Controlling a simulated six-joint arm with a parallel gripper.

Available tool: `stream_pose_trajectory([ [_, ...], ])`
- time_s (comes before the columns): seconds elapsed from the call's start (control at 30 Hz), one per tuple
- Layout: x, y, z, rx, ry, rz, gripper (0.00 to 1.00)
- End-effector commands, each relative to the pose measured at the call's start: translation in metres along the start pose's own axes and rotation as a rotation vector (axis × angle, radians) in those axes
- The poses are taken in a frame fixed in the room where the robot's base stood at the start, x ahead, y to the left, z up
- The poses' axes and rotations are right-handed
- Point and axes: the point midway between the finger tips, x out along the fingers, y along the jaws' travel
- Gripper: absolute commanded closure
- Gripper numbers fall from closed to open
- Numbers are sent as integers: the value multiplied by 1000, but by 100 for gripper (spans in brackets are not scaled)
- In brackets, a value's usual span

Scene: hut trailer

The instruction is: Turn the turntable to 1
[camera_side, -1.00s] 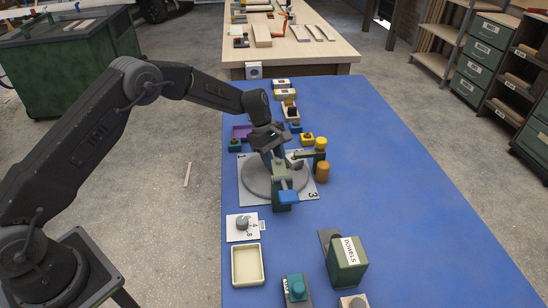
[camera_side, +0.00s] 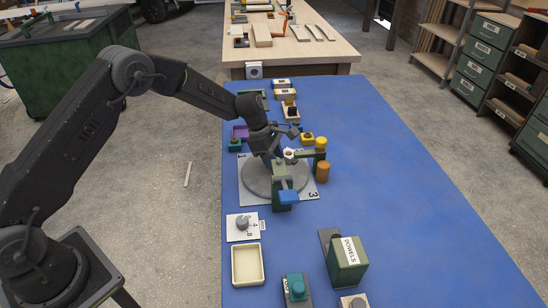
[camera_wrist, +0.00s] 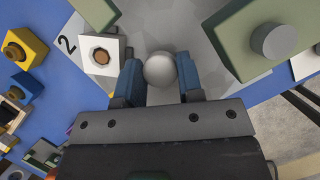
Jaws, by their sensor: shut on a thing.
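The turntable (camera_side: 256,182) is a grey disc on a pale square plate marked with numbers, on the blue table. The 3 shows at its near right corner; a 2 (camera_wrist: 67,44) shows in the wrist view. My gripper (camera_side: 276,157) reaches down over the disc's far side. In the wrist view, my gripper (camera_wrist: 160,78) has its blue fingers on both sides of a round silver knob (camera_wrist: 159,68), shut on it. A white block with a brown round top (camera_wrist: 100,56) is just left of the fingers.
A dial plate (camera_side: 242,228) and cream tray (camera_side: 248,265) lie nearer.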

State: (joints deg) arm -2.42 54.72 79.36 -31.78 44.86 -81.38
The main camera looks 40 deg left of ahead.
Motion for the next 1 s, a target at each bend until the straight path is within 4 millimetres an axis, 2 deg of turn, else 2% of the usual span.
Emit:
stream_pose_trajectory([
  [0.4,0,0,0,-110,0,47,100],
  [1.0,0,0,1,-132,0,56,100],
])
